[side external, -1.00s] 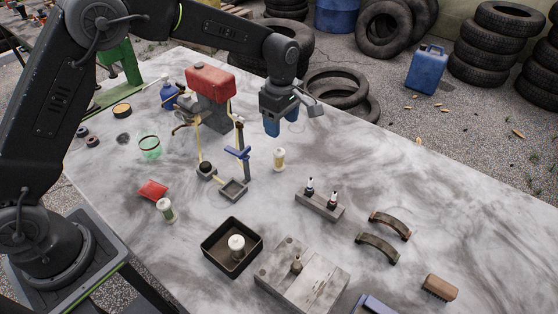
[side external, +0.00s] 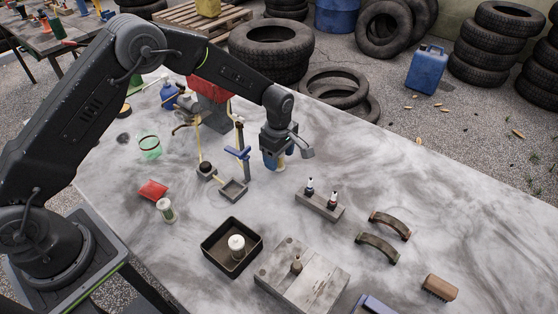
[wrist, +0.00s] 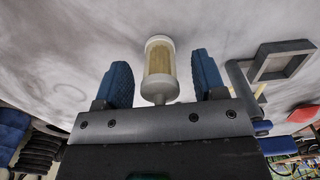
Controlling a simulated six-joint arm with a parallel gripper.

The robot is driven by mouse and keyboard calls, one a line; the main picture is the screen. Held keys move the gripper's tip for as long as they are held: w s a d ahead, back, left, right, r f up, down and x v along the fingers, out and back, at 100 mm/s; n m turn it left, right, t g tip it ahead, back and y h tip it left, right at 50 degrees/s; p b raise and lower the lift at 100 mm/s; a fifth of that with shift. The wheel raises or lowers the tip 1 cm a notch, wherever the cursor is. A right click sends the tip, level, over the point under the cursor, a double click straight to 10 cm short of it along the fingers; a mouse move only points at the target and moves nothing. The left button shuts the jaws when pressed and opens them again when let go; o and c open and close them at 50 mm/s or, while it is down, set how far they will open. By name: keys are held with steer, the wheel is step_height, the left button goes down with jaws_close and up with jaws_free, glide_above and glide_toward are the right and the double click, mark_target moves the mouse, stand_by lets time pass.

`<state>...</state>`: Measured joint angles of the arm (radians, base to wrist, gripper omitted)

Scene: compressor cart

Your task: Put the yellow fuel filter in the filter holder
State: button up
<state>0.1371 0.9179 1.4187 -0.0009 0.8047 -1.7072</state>
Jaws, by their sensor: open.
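The yellow fuel filter (wrist: 159,68), a small clear cylinder with pale end caps and yellow inside, stands on the table between my fingers in the wrist view. In the side view the fingers mostly hide it, and only a sliver (side external: 281,164) shows. My gripper (side external: 272,160) is open and points down, with a blue finger on either side of the filter. In the wrist view there is a gap between each finger and the filter. What looks like the filter holder, a small square grey frame (side external: 233,190) beside a blue-topped post, stands left of my gripper; it also shows in the wrist view (wrist: 280,62).
A black tray (side external: 216,262) holds a white-capped filter (side external: 237,246). A block with two spark plugs (side external: 320,205) is at right.

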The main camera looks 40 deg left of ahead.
steer(key=c, duration=1.1)
steer(key=shift+r, duration=0.1)
